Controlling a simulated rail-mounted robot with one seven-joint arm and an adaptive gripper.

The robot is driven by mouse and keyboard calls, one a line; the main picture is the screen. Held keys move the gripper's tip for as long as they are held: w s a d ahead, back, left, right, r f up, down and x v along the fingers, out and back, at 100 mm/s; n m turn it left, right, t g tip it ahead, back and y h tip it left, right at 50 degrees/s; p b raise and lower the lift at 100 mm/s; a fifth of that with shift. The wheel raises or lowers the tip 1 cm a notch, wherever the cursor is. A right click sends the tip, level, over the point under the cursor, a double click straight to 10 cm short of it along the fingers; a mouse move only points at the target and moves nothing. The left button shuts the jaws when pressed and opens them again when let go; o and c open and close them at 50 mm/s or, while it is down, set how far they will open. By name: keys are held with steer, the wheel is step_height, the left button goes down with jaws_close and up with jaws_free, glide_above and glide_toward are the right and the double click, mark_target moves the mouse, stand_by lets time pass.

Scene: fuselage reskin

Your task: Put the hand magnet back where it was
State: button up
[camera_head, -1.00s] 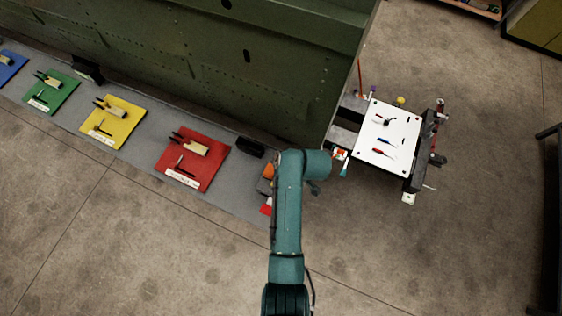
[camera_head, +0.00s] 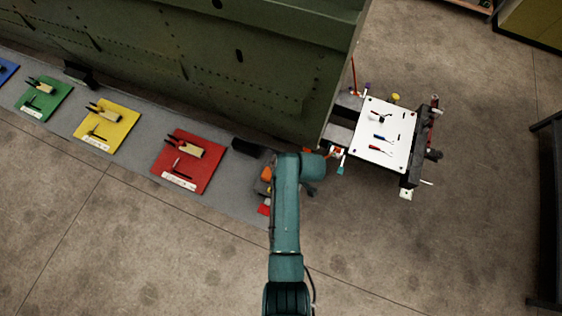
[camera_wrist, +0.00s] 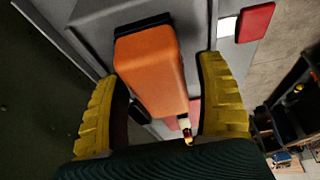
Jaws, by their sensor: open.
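An orange block-shaped body with a black end, which looks like the hand magnet (camera_wrist: 150,65), is in the middle of the wrist view over a grey surface. My gripper (camera_wrist: 160,75) is open, with one yellow ridged finger on each side of the orange body. Gaps show between the fingers and its sides. I cannot tell whether it rests on the surface. In the head view my arm hides the gripper; an orange patch (camera_head: 266,174) shows just left of the arm.
Red (camera_head: 205,178), yellow (camera_head: 122,112) and green (camera_head: 60,88) mats with tools lie along the grey strip (camera_head: 225,200) beside the green fuselage panel (camera_head: 200,70). A cart with a white top (camera_head: 391,153) stands at the right. Bare floor is in front.

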steer(key=v, duration=1.2)
steer(key=w+d+r+m+t+h, duration=0.1)
steer(key=w+r+m+t, duration=0.25)
steer(key=r, duration=0.65)
steer(key=w+r+m+t+h, duration=0.15)
steer(key=w+r+t, duration=0.35)
steer(key=r, duration=0.5)
steer(key=s+r+m+t, duration=0.2)
steer(key=s+r+t, duration=0.1)
steer(key=r, duration=0.7)
steer(key=s+d+r+m+t+h, duration=0.1)
steer(key=s+r+m+t, duration=0.2)
steer(key=r, duration=0.7)
steer(key=s+r+m+t+h, duration=0.1)
steer(key=s+r+m+t, duration=0.2)
steer(key=r+t, duration=0.3)
step_height(320, 180, up, 5)
steer(key=shift+s+d+p, duration=0.15)
steer(key=shift+s+p, duration=0.15)
steer(key=shift+s, duration=0.45)
